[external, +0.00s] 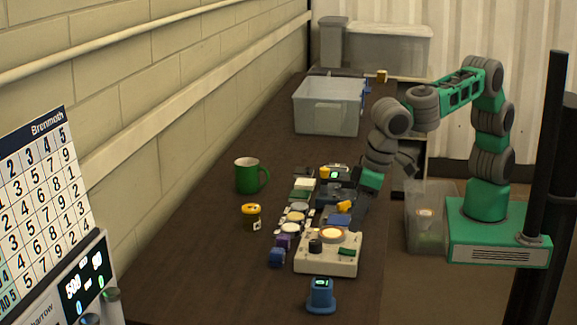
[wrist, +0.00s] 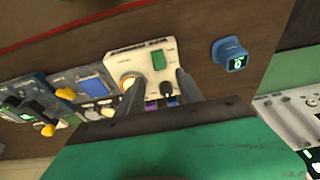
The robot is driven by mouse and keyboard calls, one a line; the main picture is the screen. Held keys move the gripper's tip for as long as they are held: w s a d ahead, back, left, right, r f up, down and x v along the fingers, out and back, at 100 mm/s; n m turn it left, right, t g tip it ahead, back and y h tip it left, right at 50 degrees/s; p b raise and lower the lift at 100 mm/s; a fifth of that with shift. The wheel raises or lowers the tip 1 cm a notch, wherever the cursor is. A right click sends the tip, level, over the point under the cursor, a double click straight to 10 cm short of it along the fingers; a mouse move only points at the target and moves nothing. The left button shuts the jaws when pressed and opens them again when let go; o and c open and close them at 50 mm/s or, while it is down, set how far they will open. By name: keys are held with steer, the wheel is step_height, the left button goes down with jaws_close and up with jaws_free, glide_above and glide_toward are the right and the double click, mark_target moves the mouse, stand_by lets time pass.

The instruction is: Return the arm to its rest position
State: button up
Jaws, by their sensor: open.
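My arm reaches from its green base at the right over the dark bench. Its end, my gripper (external: 363,207), points down at the bench's right side, near the row of devices. In the wrist view, the two dark fingers of my gripper (wrist: 158,88) stand apart with nothing held between them. Beyond them is a cream control box (wrist: 135,63), with a lit round button, a green switch and a black knob. The box also shows in the external view (external: 322,262), in front of my gripper. I cannot tell how high the fingertips are above the bench.
A blue device (external: 320,296) stands at the bench's near end. A green mug (external: 248,176) and a yellow-lidded jar (external: 251,217) stand left of several small devices. A clear bin (external: 328,108) is farther back. The bench's left strip (external: 185,250) is clear.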

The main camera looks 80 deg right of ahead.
steer(key=shift+s+r, duration=0.1)
steer(key=shift+r, duration=0.05)
steer(key=w+d+r, duration=0.1)
steer(key=d, duration=1)
steer(key=w+d+r, duration=0.1)
steer(key=w+d, duration=0.1)
steer(key=d, duration=0.8)
steer(key=s+d+f, duration=0.3)
steer(key=s+d, duration=0.2)
steer(key=d, duration=0.3)
steer(key=s+d+f, duration=0.3)
steer(key=s+d, duration=0.3)
steer(key=d, duration=0.3)
steer(key=shift+s+d+f+t, duration=0.15)
steer(key=shift+s+d+t, duration=0.1)
steer(key=shift+s+t, duration=0.05)
